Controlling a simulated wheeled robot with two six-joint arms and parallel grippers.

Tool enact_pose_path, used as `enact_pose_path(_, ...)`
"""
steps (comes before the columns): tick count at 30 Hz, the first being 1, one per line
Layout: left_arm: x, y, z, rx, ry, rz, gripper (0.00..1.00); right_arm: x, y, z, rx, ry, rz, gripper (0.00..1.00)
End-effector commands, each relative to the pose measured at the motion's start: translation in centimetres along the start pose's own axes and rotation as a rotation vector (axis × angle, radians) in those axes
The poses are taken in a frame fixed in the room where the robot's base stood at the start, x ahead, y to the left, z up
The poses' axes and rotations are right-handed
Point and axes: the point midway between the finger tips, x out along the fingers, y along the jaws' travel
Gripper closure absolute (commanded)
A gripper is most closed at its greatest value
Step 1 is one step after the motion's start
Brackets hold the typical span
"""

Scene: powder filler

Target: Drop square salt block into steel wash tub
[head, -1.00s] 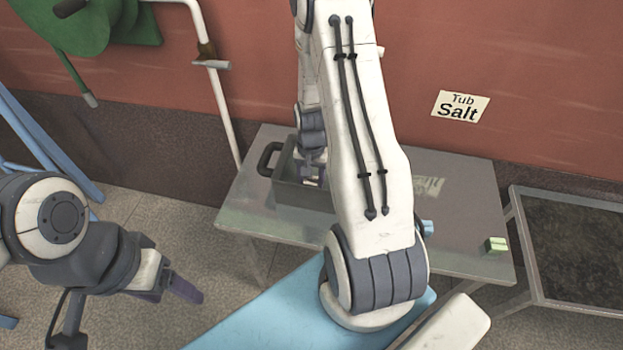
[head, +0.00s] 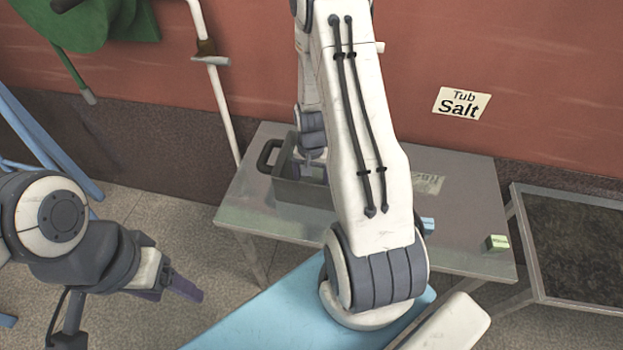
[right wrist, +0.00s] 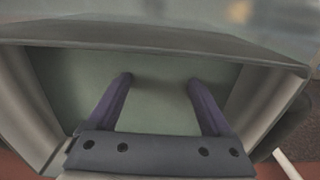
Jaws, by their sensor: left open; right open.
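The steel wash tub (head: 299,191) is a grey rectangular pan with a dark handle, standing at the left of the metal table. My right gripper (head: 314,168) reaches down into it, partly hidden by my arm. In the right wrist view the gripper (right wrist: 159,80) is open inside the tub, with purple fingers wide apart and nothing between them. The tub floor (right wrist: 158,103) looks bare there; no salt block is clearly seen. A small blue block (head: 427,225) and a pale green block (head: 497,243) lie on the table. My left gripper (head: 178,286) is open and empty, away from the table.
The metal table (head: 460,215) has a faded label (head: 428,183) lying on it, partly behind my arm. A "Tub Salt" sign (head: 462,103) hangs on the red wall. A dark-topped stand (head: 580,245) is at the right. A white pipe (head: 213,90) runs down the wall left of the table.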

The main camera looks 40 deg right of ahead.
Motion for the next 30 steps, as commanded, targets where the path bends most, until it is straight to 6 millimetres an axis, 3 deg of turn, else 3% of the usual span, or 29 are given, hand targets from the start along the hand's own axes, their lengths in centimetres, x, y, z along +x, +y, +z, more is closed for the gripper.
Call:
enact_pose_path(8,-0.8,0.1,-0.1,0.000,0.000,0.000,0.33,-2.8,-0.1,-0.2,0.000,0.006,-0.003,0.16)
enact_pose_path(15,-0.8,0.1,0.0,0.000,0.000,0.000,0.33,-8.2,-0.1,-0.1,0.000,0.007,-0.003,0.16)
enact_pose_path(21,-0.8,0.1,0.0,0.000,0.000,0.000,0.33,-11.7,0.0,-0.1,0.000,0.004,-0.002,0.16)
enact_pose_path(30,-0.9,0.1,0.0,0.000,0.000,0.000,0.33,-13.3,0.0,0.0,0.000,-0.001,0.000,0.16)
